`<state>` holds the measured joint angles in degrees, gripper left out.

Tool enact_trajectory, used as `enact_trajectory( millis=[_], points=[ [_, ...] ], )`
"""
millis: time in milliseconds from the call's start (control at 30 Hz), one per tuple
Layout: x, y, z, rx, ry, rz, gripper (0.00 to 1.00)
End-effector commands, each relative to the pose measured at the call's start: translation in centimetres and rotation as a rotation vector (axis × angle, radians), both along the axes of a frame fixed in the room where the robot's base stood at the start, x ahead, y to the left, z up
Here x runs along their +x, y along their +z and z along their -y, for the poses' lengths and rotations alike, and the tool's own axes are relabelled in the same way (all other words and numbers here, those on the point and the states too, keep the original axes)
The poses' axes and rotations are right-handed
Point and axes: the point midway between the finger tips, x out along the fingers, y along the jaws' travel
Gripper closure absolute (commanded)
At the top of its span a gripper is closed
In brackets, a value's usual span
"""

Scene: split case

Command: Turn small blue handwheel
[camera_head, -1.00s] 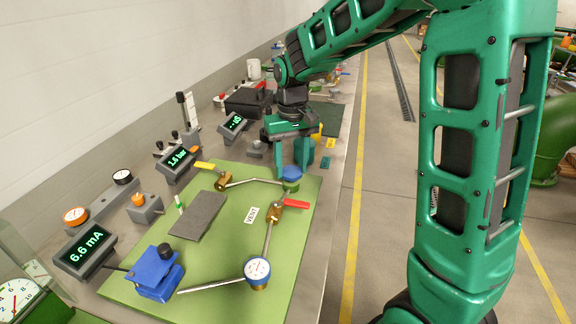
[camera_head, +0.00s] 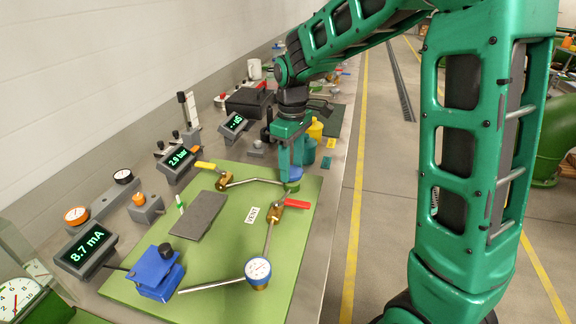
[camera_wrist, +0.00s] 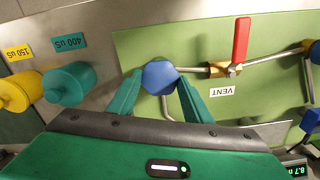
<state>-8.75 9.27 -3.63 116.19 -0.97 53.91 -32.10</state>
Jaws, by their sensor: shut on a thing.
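The small blue handwheel (camera_head: 294,174) sits at the far right corner of the green board (camera_head: 222,262). It also shows in the wrist view (camera_wrist: 160,77), as a round blue knob between my fingers. My gripper (camera_head: 291,172) reaches down from above and is shut on the handwheel, one finger on each side. In the wrist view my gripper's fingertips (camera_wrist: 158,84) touch its left and right edges. The handwheel's stem is hidden. One display (camera_head: 180,159) reads 2.9 bar, and another (camera_head: 86,250) reads 8.7 mA.
A red-handled valve (camera_head: 290,204) marked VENT stands close to the handwheel. A round gauge (camera_head: 257,269) stands nearer. Yellow (camera_wrist: 20,91) and teal (camera_wrist: 69,83) bottles stand beside the board.

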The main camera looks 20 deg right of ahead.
Motion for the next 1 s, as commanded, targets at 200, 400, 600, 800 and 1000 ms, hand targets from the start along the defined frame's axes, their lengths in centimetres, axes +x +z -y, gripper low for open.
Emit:
enact_trajectory(
  millis=[200, 400, 600, 800, 1000],
  points=[
    [0.47, 0.31, 0.21, 0.0, 0.014, 0.014, 0.77],
    [0.47, 0.31, 0.26, -0.001, 0.012, 0.015, 0.77],
    [0.44, 0.29, 0.28, -0.001, 0.011, 0.013, 0.36],
    [0.23, 0.15, 0.19, -0.001, 0.014, 0.007, 0.36],
    [0.2, 0.78, 0.15, -0.001, 0.015, 0.006, 0.36]
  ],
)
